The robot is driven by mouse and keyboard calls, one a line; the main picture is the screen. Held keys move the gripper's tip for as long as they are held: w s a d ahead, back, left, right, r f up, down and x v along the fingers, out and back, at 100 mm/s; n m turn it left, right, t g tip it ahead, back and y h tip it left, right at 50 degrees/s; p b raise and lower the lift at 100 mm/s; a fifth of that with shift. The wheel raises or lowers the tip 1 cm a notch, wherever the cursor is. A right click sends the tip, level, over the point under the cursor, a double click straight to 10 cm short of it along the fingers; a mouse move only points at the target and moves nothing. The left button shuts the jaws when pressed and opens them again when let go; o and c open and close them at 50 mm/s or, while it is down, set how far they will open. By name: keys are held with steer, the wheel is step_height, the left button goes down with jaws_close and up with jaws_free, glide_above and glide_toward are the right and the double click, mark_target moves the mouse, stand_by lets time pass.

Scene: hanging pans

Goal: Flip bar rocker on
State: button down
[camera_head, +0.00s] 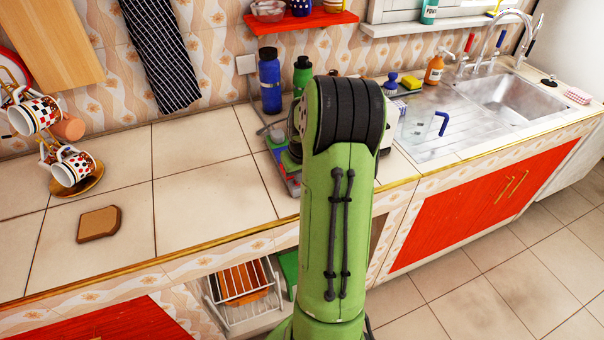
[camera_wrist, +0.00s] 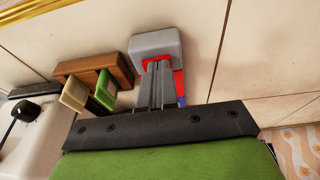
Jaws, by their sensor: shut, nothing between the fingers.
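In the wrist view, a light grey block (camera_wrist: 157,45) lies on the tiled counter just beyond my fingertips. A bright red part (camera_wrist: 178,80) shows along its near side and beside my fingers, with a little blue lower down. This may be the bar with its rocker, but I cannot tell the rocker's position. My gripper (camera_wrist: 157,66) is shut and empty, its fingertips overlapping the red part in the picture. I cannot tell whether they touch it. In the head view, my arm hides the gripper; part of a grey and red object (camera_head: 287,180) shows left of the arm.
In the wrist view, a brown block with cream and green pieces (camera_wrist: 95,72) stands close left of my fingers. A white appliance with a black knob (camera_wrist: 25,110) is farther left. In the head view, blue (camera_head: 270,82) and green bottles stand behind; the left counter is mostly clear.

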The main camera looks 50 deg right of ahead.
steer(key=r+p, duration=0.2)
steer(key=r, duration=0.1)
steer(key=r+p, duration=0.2)
steer(key=shift+w+a+r, duration=0.1)
steer(key=shift+w+a, duration=0.2)
steer(key=v, duration=0.9)
steer(key=shift+s+p, duration=0.3)
steer(key=shift+a, duration=0.1)
steer(key=b+x, duration=0.2)
steer(key=x, duration=0.2)
steer(key=s+d+b+x, duration=0.1)
steer(key=b+x, duration=0.2)
steer(key=x, duration=0.1)
steer(key=b+x, duration=0.3)
steer(key=x, duration=0.2)
steer(key=shift+s+d, duration=0.15)
steer(key=shift+s, duration=0.05)
steer(key=shift+f, duration=0.55)
